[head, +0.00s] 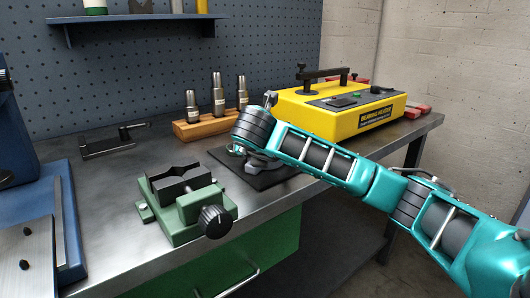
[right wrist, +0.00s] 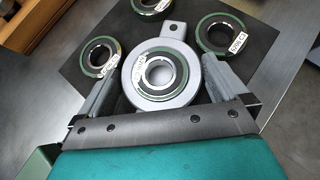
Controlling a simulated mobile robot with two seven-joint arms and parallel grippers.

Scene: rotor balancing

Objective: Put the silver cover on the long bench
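The silver cover (right wrist: 179,44), a round piece with a holed tab, lies on a black mat. A green-rimmed ring with a white label sits in or on its middle. In the right wrist view, my right gripper (right wrist: 160,68) has its two fingers spread on either side of the cover. A narrow gap shows at the left finger; at the right finger I cannot tell whether it touches. In the head view my right arm hides most of the cover and the fingers. The long bench (head: 110,185) has a grey metal top. My left gripper is not in view.
Several green-rimmed bearing rings (right wrist: 226,35) lie around the cover on the black mat (head: 268,181). A green vise (head: 187,205) stands front left. A wooden block (head: 190,131) with metal cylinders and a yellow bearing heater (head: 335,120) stand behind. Bare bench shows left of the vise.

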